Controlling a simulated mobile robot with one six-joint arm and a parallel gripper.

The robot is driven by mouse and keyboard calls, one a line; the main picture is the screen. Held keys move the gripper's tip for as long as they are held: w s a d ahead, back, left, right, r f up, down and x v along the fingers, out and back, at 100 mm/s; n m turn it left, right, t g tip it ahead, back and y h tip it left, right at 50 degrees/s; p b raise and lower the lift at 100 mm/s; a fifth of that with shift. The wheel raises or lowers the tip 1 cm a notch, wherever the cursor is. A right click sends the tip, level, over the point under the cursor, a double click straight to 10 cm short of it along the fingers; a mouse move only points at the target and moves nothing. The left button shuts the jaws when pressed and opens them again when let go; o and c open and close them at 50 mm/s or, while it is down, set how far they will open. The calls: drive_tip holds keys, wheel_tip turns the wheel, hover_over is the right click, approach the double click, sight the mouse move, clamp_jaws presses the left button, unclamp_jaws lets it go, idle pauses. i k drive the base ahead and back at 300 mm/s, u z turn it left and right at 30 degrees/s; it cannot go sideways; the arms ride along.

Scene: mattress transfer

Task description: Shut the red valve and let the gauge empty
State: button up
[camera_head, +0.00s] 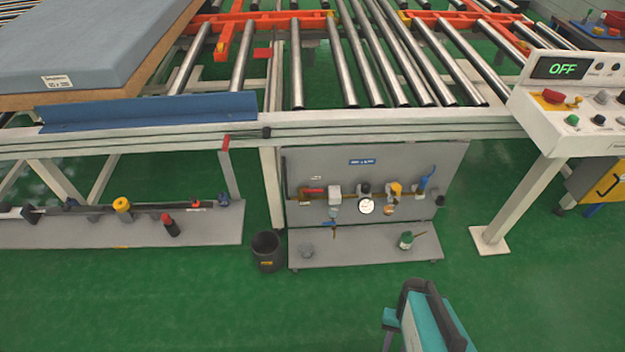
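The red valve (313,190) is a small red lever at the left end of a brass pipe on the grey upright panel. Its handle looks level, roughly along the pipe. The round white gauge (366,206) hangs below the pipe near the panel's middle. Its needle is too small to read. A teal, white and black part of my arm shows at the bottom edge, right of centre, well in front of and below the panel. I cannot make out gripper fingers, and nothing of mine touches the valve or gauge.
The grey panel (420,165) also bears a yellow fitting (395,189) and a blue lever (427,178). A control console (575,100) reads OFF. Green floor in front is clear.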

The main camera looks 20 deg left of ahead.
sight(322, 190)
drive_tip(key=u, duration=0.2)
drive_tip(key=i, duration=0.65)
drive_tip(key=u, duration=0.7)
drive_tip(key=i, duration=0.4)
drive_tip(key=u, duration=0.2)
